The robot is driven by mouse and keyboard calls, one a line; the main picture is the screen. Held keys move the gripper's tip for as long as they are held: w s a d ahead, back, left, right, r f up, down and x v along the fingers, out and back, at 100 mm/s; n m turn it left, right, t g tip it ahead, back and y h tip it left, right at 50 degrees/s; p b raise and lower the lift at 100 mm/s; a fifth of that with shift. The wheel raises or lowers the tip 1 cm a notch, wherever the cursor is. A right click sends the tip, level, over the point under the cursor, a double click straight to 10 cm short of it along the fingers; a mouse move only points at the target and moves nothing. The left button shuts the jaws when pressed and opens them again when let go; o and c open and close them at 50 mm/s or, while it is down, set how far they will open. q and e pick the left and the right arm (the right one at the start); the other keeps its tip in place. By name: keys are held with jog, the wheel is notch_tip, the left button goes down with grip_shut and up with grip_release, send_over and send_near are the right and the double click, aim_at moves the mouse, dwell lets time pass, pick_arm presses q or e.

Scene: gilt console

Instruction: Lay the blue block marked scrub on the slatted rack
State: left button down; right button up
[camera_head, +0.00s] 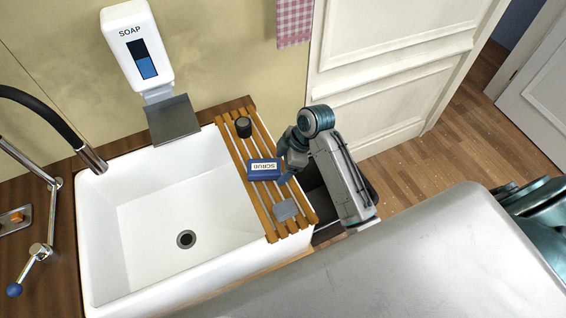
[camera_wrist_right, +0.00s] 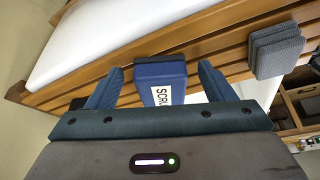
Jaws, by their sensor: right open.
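The blue block marked scrub (camera_head: 264,169) lies on the slatted rack (camera_head: 247,138), label up, near the middle of its length. My right gripper (camera_head: 284,171) is at the block's right side, over the rack. In the right wrist view the block (camera_wrist_right: 160,78) sits between the two open fingers of this gripper (camera_wrist_right: 161,72), with a gap on each side. The rack's wooden slats (camera_wrist_right: 215,40) run behind it there. My left gripper is in neither view.
The rack lies across the right end of a white sink (camera_head: 150,210). A dark round item (camera_head: 243,127) and a grey sponge-like block (camera_head: 286,209) are also on the rack. A soap dispenser (camera_head: 138,50) hangs behind; a black faucet (camera_head: 50,115) stands left.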

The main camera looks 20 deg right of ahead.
jog(key=v, duration=1.2)
